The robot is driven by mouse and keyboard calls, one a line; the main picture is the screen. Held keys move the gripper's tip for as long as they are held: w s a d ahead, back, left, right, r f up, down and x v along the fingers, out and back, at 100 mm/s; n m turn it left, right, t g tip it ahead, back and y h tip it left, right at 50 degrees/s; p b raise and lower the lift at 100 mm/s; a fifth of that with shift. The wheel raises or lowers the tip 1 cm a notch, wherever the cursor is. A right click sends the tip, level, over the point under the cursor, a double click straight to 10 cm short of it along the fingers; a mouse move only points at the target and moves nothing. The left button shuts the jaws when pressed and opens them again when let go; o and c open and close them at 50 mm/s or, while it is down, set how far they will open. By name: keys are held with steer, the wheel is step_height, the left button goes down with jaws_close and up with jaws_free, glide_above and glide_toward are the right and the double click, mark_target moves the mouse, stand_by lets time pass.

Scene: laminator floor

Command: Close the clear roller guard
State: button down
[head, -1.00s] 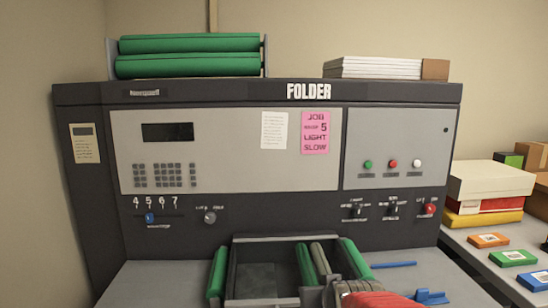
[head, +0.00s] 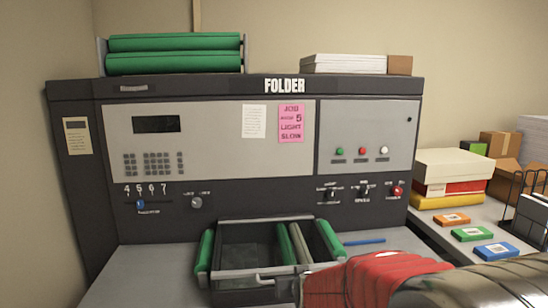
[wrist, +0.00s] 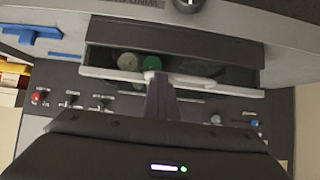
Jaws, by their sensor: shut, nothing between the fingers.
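The clear roller guard (head: 258,240) is a smoky see-through panel low on the front of the folder, among green rollers (head: 204,252). In the head view my red-sleeved arm reaches in from the lower right, and the fingertips are hidden.
The folder's control panel (head: 215,145) rises behind the guard, with knobs and a blue slider (head: 140,204). A blue bar (head: 365,241) lies right of the rollers. A blue tool (wrist: 30,36) shows in the wrist view.

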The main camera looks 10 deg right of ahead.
steer(key=f, duration=0.2)
steer(key=s+f, duration=0.1)
steer(key=shift+s+a+g, duration=0.1)
steer(key=shift+a+g, duration=0.15)
steer(key=shift+g, duration=0.05)
steer(key=shift+f, duration=0.15)
step_height(320, 180, up, 6)
steer(key=r, duration=0.1)
steer(key=s+f, duration=0.5)
steer(key=s, duration=0.3)
steer(key=shift+s+a, duration=0.15)
steer(key=shift+a, duration=0.25)
steer(key=shift+f, duration=0.2)
